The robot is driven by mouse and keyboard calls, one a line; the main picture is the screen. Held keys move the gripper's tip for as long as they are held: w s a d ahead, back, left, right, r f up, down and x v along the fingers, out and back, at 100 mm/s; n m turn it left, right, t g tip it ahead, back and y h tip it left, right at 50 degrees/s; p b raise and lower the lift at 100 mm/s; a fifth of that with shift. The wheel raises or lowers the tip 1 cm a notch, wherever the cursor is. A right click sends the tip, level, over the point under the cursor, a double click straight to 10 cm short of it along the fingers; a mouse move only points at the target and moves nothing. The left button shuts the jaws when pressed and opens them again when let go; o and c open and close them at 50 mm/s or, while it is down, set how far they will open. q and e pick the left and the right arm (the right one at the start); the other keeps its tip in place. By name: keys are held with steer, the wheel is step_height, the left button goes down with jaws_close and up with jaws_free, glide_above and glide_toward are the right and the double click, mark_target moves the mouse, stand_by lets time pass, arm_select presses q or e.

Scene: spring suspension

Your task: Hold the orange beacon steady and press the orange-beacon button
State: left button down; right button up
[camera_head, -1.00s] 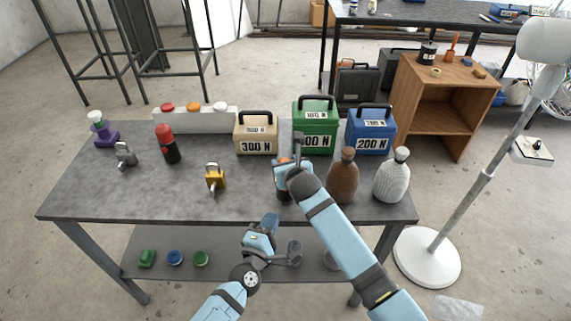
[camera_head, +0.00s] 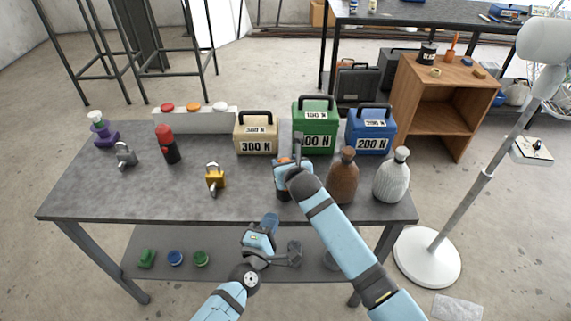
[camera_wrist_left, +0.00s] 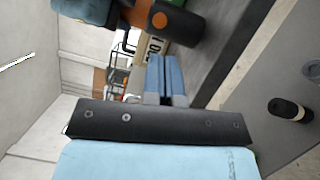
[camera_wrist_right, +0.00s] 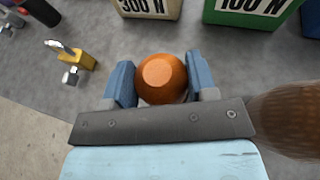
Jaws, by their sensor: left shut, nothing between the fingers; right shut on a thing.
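My right gripper (camera_wrist_right: 160,82) is shut on the orange beacon (camera_wrist_right: 160,76), whose orange dome sits between its fingers. In the head view, my right gripper (camera_head: 290,168) is over the table's front part and mostly hides the beacon. My left gripper (camera_head: 271,222) is shut and empty, in front of the table's front edge.
A red beacon (camera_head: 167,145), a yellow padlock (camera_head: 215,176) and a white panel (camera_head: 196,122) with coloured buttons are at left. Weight boxes (camera_head: 257,135) stand behind my right gripper. A brown bottle (camera_head: 343,178) and a white bottle (camera_head: 391,177) stand close at its right.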

stand_by(0.6)
arm_select(q)
steer(key=s+d+m+g+h, duration=0.2)
steer(key=d+m+g+h, duration=0.15)
steer(key=m, duration=1.05)
steer(key=shift+w+d+m+g+y, duration=0.1)
steer(key=shift+w+m+g+y, duration=0.35)
steer(key=shift+w, duration=1.05)
steer(key=shift+w+m+g+h, duration=0.1)
steer(key=shift+w+m, duration=0.65)
steer(key=shift+w, duration=0.8)
steer(key=shift+w+d+m+g+y, duration=0.15)
steer(key=shift+w+m, duration=0.45)
steer(key=shift+w, duration=0.9)
steer(key=shift+w+a, duration=0.1)
